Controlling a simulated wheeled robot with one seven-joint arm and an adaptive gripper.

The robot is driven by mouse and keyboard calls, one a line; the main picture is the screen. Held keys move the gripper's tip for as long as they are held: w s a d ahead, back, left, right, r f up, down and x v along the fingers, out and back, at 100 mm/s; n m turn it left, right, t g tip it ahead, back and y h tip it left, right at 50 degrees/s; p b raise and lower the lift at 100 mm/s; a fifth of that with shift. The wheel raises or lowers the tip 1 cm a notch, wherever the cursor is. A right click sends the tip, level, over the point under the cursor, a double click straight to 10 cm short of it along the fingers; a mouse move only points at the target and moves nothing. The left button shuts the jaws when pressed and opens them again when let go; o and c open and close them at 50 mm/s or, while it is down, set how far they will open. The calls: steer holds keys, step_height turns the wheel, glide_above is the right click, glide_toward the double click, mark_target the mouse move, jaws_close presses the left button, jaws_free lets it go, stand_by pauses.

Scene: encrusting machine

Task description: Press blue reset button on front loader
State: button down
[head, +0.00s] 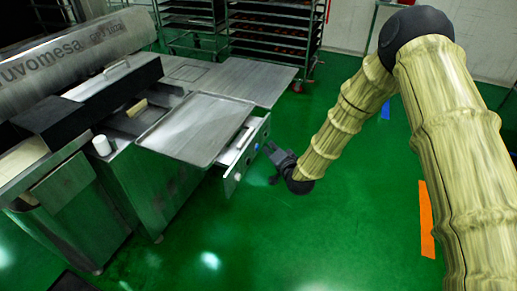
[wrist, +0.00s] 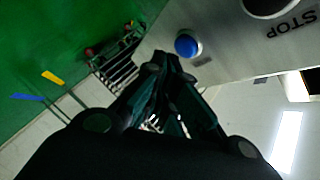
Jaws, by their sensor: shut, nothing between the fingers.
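The blue reset button (wrist: 187,45) is a round blue dome in a metal ring on the steel front panel (wrist: 232,50), in the wrist view. My gripper (wrist: 172,60) is shut and empty, its fingertips pointing at the panel just below and left of the button in the picture. I cannot tell whether the tips touch the panel. In the head view my gripper (head: 271,148) is just right of the front panel (head: 245,155) of the machine, with a dark body and bent wrist. The button is small and hard to make out there.
A dark round opening or knob (wrist: 270,5) and STOP lettering (wrist: 292,22) are on the same panel. A flat steel tray (head: 200,128) lies on top of the machine. Racks (head: 270,35) stand behind. The green floor (head: 300,235) right of the machine is clear.

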steer(key=shift+a, duration=0.15)
steer(key=shift+w+a, duration=0.15)
steer(key=shift+a, duration=0.1)
